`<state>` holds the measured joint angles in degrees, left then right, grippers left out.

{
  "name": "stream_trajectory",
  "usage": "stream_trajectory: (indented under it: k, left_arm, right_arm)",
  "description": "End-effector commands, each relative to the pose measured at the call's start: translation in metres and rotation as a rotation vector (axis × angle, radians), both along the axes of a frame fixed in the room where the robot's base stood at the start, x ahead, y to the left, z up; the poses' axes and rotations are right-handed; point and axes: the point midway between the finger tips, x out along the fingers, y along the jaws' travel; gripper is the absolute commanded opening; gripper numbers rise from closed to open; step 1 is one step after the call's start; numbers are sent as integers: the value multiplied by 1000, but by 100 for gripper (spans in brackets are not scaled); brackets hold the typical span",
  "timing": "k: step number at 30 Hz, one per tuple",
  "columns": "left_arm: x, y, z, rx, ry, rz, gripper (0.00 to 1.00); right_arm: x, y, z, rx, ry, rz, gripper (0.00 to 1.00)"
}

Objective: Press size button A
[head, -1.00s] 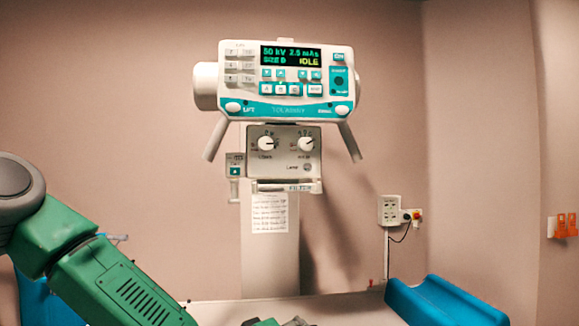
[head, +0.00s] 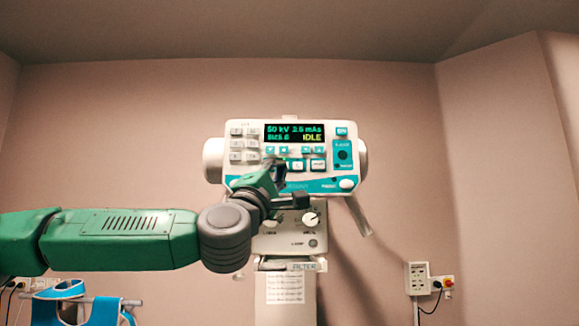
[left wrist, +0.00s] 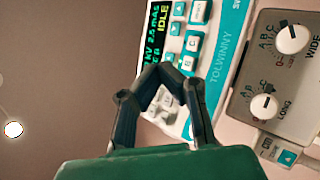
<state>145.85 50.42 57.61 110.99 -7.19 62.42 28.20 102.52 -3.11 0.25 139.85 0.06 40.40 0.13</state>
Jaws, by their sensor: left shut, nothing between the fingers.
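The white and teal control panel (head: 232,168) hangs in the middle of the head view, its display (head: 294,132) reading 50 kV and IDLE. My left gripper (head: 276,172) is shut and empty, in front of the panel's lower left part. It covers the left end of the lower button row, where I cannot make out button A. Two white buttons of that row (head: 318,165) show to its right. In the left wrist view, my left fingertips (left wrist: 165,74) overlap the panel near several teal-framed buttons (left wrist: 193,41). Contact cannot be told. My right gripper is not in view.
Below the panel is a grey box with two knobs (head: 311,219); they also show in the left wrist view (left wrist: 292,39). A slanted handle (head: 358,215) hangs at the panel's right. A wall socket box (head: 418,278) is at the lower right. The panel's right side is clear.

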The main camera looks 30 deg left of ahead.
Motion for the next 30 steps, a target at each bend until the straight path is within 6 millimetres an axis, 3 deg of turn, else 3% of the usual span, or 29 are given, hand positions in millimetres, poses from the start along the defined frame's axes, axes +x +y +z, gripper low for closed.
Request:
stream_trajectory:
  k: [3, 6, 18, 23, 30]
  left_arm:
    - [-11, 17, 22, -42, -42, 10, 0]
    - [-15, 22, 30, -58, -58, 12, 0]
    - [-15, 19, 33, -58, -62, 13, 0]
    - [-6, 25, 34, -59, -61, 14, 0]
    - [22, 45, 34, -61, -60, 16, 0]
  right_arm:
    - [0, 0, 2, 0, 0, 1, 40]
    - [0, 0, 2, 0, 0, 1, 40]
    - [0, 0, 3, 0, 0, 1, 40]
    - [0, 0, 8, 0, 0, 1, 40]
    - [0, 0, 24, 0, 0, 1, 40]
